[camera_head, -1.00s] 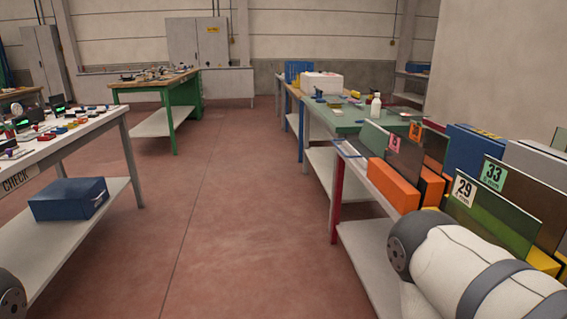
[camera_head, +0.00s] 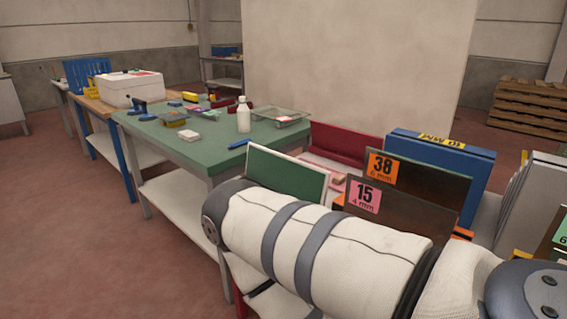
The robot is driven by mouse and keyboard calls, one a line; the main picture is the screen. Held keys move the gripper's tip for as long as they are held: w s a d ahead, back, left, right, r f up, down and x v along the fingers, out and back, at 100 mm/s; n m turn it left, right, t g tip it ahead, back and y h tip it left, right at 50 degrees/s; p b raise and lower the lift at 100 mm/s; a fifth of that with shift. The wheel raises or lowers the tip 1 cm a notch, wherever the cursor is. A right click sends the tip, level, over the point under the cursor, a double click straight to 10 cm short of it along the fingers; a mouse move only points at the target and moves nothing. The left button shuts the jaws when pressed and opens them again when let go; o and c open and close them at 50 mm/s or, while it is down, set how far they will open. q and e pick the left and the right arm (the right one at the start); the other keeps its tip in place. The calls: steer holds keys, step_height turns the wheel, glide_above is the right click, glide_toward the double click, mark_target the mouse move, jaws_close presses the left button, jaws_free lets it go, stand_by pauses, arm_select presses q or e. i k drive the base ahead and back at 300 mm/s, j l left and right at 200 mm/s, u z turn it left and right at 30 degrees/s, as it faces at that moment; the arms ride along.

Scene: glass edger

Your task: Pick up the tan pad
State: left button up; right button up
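I cannot clearly make out a tan pad. On the green-topped table (camera_head: 215,150) lie a small pale block (camera_head: 188,134) and a dark box with a yellowish top (camera_head: 173,120); they are too small to identify surely. A white bottle (camera_head: 243,115), a blue marker-like item (camera_head: 240,143) and a shallow clear tray (camera_head: 280,116) are also on it. Neither gripper shows. A white and grey link of my arm crosses the lower right and hides part of the nearer bench.
Upright glass panels labelled 15 (camera_head: 385,218) and 38 (camera_head: 415,183), a blue box (camera_head: 437,168) and a red rack (camera_head: 345,143) crowd the right. A white box (camera_head: 130,88) stands on the wooden bench behind. The floor at left (camera_head: 60,220) is clear.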

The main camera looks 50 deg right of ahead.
mark_target(338, 179)
steer(key=i+u, duration=0.4)
steer(key=i+l+u, duration=0.25)
steer(key=i+u, duration=0.15)
steer(key=i+l+u, duration=0.35)
steer(key=i, duration=0.2)
steer(key=i+l+u, duration=0.4)
steer(key=u, duration=2.7)
